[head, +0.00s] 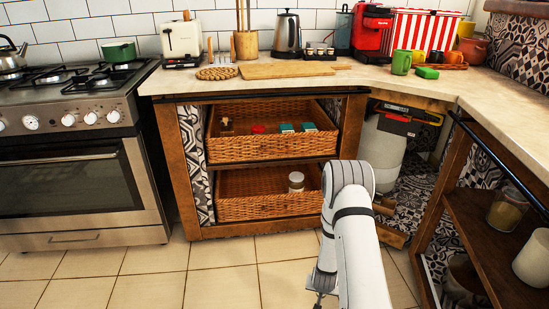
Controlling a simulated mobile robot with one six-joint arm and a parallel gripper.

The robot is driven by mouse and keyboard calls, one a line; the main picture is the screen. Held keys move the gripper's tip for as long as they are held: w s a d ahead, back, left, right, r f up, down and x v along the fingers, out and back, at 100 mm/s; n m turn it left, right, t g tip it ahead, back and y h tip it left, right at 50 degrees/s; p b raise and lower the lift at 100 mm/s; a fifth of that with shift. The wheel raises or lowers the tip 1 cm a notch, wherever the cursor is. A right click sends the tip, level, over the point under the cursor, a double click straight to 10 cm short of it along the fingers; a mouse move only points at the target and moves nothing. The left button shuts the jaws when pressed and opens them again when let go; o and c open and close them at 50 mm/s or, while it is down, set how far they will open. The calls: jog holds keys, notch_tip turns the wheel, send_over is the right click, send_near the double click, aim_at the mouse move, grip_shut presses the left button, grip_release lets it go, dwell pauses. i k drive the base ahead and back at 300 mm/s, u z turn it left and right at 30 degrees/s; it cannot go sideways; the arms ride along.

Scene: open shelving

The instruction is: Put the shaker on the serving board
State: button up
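A wooden serving board (285,71) lies flat on the counter, with bare wood across its top. A small pale cylinder with a greyish top (296,182), which looks like the shaker, stands upright in the lower wicker basket (255,208). Its small size leaves this uncertain. My white arm rises from the bottom of the picture, right of the baskets. Part of my gripper (319,299) shows at the bottom edge, low over the floor and apart from both the cylinder and the board. Its fingers are cut off or hidden, so its opening cannot be judged.
An upper wicker basket (268,146) holds several small items. A round woven trivet (216,73) lies left of the board, small cups (319,53) stand behind it and a green mug (401,62) is to the right. Open shelves (485,235) flank the right; tiled floor is clear at left.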

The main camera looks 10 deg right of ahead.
aim_at(311, 64)
jog(key=u, duration=0.1)
jog(key=i, duration=1)
jog(key=z, duration=0.1)
